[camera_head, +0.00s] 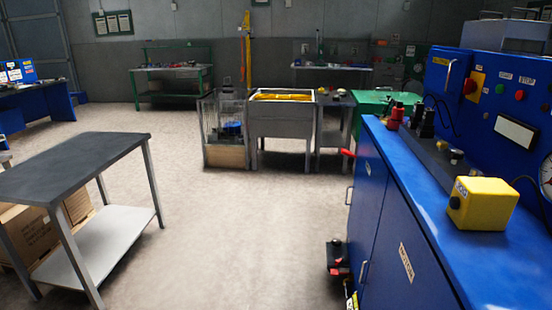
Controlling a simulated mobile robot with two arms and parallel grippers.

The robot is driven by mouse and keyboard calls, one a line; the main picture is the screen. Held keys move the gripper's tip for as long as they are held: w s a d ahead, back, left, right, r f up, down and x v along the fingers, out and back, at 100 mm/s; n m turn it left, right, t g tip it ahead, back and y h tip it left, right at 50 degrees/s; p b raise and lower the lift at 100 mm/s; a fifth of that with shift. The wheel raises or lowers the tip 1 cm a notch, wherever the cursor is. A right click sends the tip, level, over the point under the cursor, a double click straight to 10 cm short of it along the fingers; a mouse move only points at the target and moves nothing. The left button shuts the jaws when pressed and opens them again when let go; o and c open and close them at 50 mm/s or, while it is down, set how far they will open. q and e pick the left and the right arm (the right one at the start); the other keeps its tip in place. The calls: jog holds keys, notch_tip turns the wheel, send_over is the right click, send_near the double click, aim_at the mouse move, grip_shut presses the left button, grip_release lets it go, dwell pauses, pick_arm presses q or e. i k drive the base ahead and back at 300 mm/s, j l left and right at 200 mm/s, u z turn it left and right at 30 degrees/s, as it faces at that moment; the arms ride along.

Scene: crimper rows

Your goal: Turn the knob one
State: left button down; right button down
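A blue control panel (495,100) stands upright at the right. On it a red knob (470,86) sits on a yellow plate. A green button (500,88) and a red button (519,95) are to its right. A yellow box (483,204) with a small dark knob or button (455,202) on its left face stands on the blue bench top. I cannot tell which of these the task means. Neither of my grippers is in view.
The blue cabinet bench (385,200) fills the right side, with red and black fittings (394,115) at its far end. A dark-topped table (75,165) stands at the left. A grey bin table (282,118) stands ahead. The floor between (220,230) is clear.

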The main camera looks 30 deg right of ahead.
aim_at(336, 243)
jog(key=i+z, duration=0.25)
jog(key=z, duration=0.15)
jog(key=i+j+z, duration=0.1)
jog(key=z, duration=0.35)
jog(key=i+j+z, duration=0.2)
jog(key=i+z, duration=0.2)
jog(key=i+j+z, duration=0.1)
jog(key=z, duration=0.3)
jog(key=i+j+z, duration=0.15)
jog(key=j+z, duration=0.3)
jog(key=i+j+z, duration=0.1)
jog(key=z, duration=0.3)
jog(key=i+j+z, duration=0.1)
jog(key=j+z, duration=0.15)
jog(key=z, duration=0.2)
